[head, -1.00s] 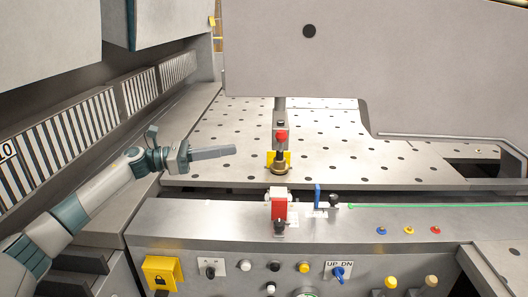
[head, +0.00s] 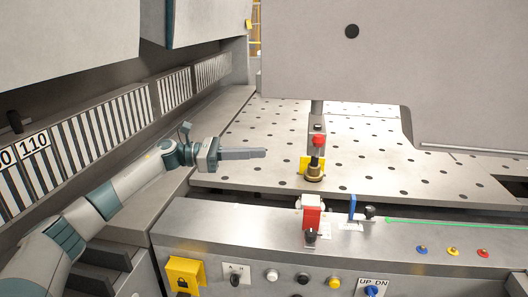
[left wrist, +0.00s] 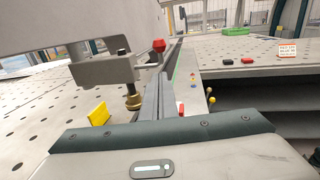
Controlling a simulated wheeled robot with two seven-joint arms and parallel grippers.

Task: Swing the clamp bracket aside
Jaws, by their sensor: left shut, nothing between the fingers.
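The clamp bracket (head: 316,152) stands at the front of the perforated table, just right of the picture's middle in the head view. It has a red knob (head: 318,140), a brass foot (head: 314,172) and a yellow tab (head: 304,165). In the left wrist view the grey bracket (left wrist: 103,71) shows at upper left, with its red knob (left wrist: 158,45) and brass foot (left wrist: 132,101). My left gripper (head: 263,153) is shut and empty, its fingers pointing right toward the bracket with a clear gap. Its fingers also show in the left wrist view (left wrist: 158,85).
A large grey panel (head: 400,75) hangs over the table. In front, the console (head: 200,228) carries a red-fronted switch (head: 312,218), a blue lever (head: 352,207) and several buttons. A striped scale wall (head: 100,135) runs along the left. The table left of the bracket is clear.

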